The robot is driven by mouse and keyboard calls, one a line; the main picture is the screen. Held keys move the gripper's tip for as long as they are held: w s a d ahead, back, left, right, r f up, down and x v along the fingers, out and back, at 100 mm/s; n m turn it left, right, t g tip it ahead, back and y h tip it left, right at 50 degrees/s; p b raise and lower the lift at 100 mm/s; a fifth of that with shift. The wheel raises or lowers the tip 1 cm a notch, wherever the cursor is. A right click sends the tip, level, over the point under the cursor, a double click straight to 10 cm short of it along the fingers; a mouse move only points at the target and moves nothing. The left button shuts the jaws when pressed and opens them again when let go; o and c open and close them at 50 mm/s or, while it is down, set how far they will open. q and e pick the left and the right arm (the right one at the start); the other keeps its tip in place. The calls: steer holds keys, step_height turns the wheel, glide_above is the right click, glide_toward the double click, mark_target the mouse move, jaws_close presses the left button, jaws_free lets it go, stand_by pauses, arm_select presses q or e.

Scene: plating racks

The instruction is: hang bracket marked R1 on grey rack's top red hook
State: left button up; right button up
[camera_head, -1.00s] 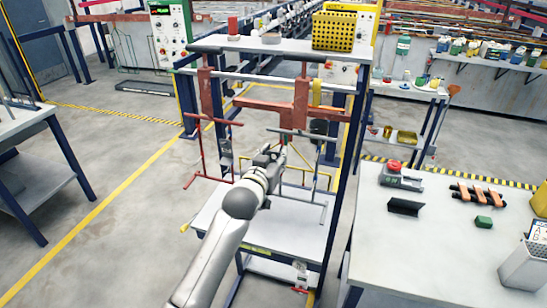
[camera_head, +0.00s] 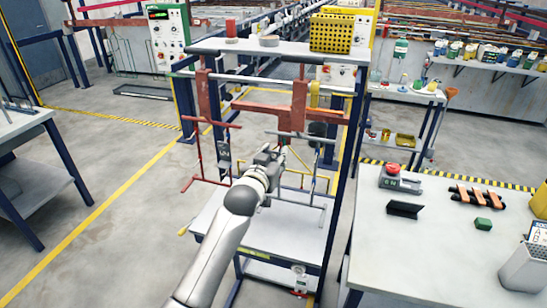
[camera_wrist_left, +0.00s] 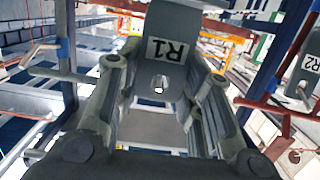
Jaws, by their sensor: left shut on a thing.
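My left gripper (camera_head: 270,156) is in front of the hanging racks, its jaws shut on a grey bracket (camera_wrist_left: 170,60). In the left wrist view the bracket's R1 label is upside down above a small hole. In the head view the gripper mostly hides the bracket. The grey rack (camera_head: 300,136) hangs just behind and right of the gripper, with its thin rods reaching down. I cannot make out its top red hook or any contact with the bracket. My right gripper is not in view.
A red rack (camera_head: 196,150) hangs to the left, carrying a grey bracket marked R2 (camera_wrist_left: 308,64). A blue-legged stand (camera_head: 345,180) is close on the right. A white table (camera_head: 440,245) with a black part (camera_head: 404,209) and a green block (camera_head: 483,224) stands at right.

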arm_select(q)
steer(key=shift+w+d+f, duration=0.1)
steer(key=shift+w, duration=0.05)
steer(key=shift+w+d+f+b, duration=0.1)
steer(key=shift+w+f+b, duration=0.1)
steer(key=shift+w+b, duration=0.25)
steer(key=shift+s, duration=0.1)
steer(key=shift+f, duration=0.1)
steer(key=shift+w+f, duration=0.2)
stand_by(0.6)
